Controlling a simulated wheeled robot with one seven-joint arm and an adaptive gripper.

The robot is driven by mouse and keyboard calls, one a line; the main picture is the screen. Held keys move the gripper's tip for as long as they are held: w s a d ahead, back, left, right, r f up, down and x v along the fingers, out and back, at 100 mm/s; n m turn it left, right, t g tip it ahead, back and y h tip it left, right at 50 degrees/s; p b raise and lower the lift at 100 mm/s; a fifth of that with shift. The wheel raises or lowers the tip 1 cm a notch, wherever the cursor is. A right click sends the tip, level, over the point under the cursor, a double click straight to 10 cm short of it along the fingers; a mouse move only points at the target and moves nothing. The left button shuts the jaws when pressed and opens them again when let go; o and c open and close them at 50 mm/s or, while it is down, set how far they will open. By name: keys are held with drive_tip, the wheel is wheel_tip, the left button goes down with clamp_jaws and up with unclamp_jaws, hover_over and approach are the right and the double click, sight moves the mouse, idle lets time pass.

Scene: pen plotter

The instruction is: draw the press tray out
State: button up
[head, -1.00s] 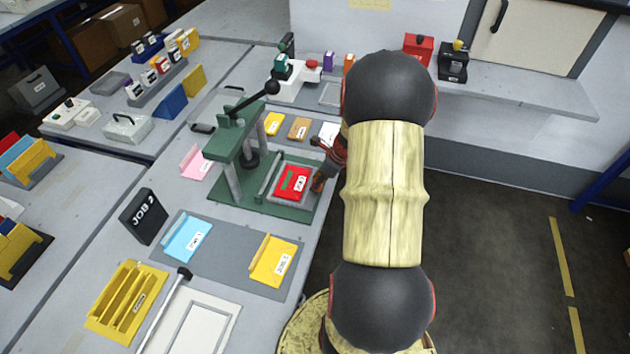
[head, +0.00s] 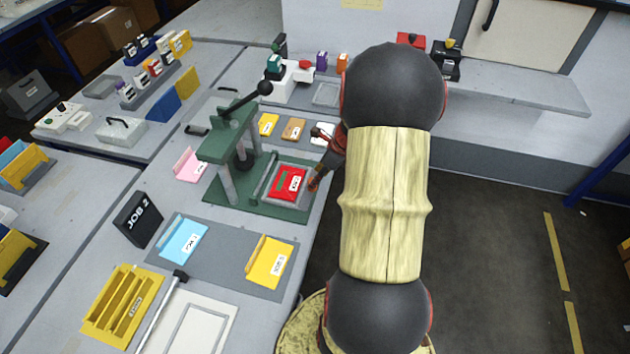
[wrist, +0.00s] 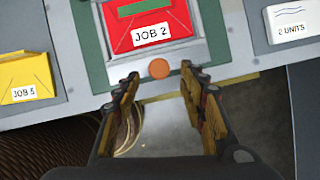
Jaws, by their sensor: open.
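The green press (head: 232,150) stands on the bench with its black-knobbed lever raised. Its grey tray (wrist: 190,51) lies on the green base and holds a red packet (wrist: 150,18) labelled JOB 2; the packet also shows in the head view (head: 288,183). A round copper-coloured knob (wrist: 159,69) sits at the middle of the tray's front edge. My gripper (wrist: 159,80) is open, its fingertips either side of the knob, with gaps showing. In the head view my gripper (head: 318,160) is at the tray's front side, partly hidden by my arm.
A black JOB sign (head: 138,218), a blue holder (head: 183,239) and a yellow rack (head: 120,305) stand nearer. Open floor lies right of the bench.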

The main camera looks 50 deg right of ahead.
drive_tip(key=v, duration=0.7)
drive_tip(key=shift+r, duration=0.25)
drive_tip(key=shift+s, duration=0.25)
